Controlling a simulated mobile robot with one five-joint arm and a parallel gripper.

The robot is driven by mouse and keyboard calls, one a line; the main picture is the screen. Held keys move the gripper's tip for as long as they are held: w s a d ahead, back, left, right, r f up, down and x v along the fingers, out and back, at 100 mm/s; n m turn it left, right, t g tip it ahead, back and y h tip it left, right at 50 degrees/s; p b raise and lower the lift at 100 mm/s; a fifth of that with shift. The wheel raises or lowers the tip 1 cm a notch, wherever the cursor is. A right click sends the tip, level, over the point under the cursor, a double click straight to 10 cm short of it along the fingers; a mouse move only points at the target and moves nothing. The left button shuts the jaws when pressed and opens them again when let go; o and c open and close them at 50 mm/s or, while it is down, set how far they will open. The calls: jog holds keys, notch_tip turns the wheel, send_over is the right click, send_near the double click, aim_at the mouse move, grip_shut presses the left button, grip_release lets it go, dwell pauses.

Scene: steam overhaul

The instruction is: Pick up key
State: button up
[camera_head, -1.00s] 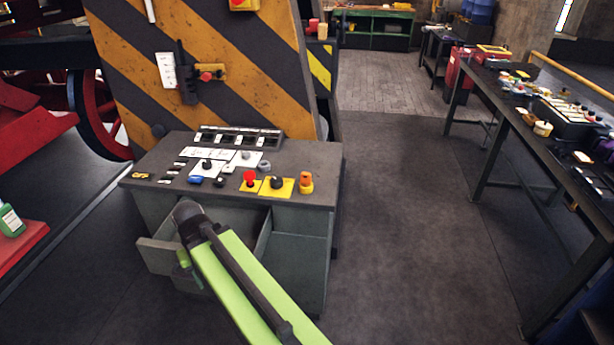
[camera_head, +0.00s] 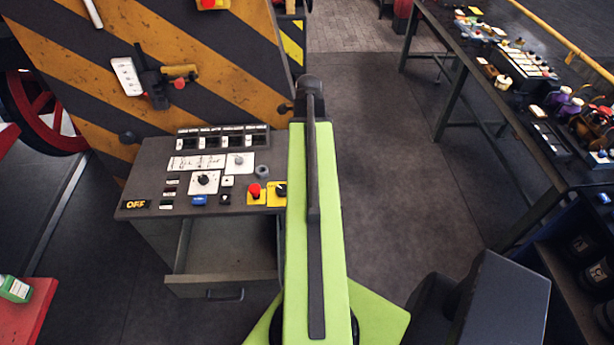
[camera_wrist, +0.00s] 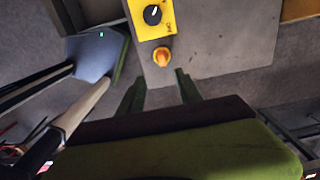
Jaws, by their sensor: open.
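I cannot make out a clear key in any view. A small orange piece (camera_wrist: 162,56) stands on the grey console top (camera_wrist: 215,45) in the wrist view, by the console's edge. I cannot tell whether it is a key. My gripper (camera_wrist: 160,77) is open in the wrist view, its two fingers apart and empty, with the orange piece just beyond the fingertips. In the head view my green arm hides my gripper and the orange piece. The console (camera_head: 150,160) carries a red button (camera_head: 255,191) and a black knob on a yellow plate (camera_head: 277,194).
The console's drawer (camera_head: 222,290) is open and the visible part of it looks empty. A striped yellow-black panel (camera_head: 210,75) rises behind the console. A long workbench (camera_head: 500,120) with several items stands at the right. The floor (camera_head: 385,150) between them is clear.

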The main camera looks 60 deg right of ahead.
jog(key=f+b, duration=1.2)
jog(key=shift+s+d+f, duration=0.15)
jog(key=shift+s+f, duration=0.05)
jog(key=shift+f, duration=0.1)
jog(key=f+b, duration=0.1)
jog(key=b, duration=0.1)
jog(key=f+b, duration=0.1)
jog(key=f, duration=0.1)
jog(key=f+b, duration=0.2)
jog(key=shift+s+d+f+b, duration=0.1)
jog(key=shift+s+d+b, duration=0.05)
jog(key=shift+d+b, duration=0.15)
jog(key=shift+r, duration=0.2)
grip_shut()
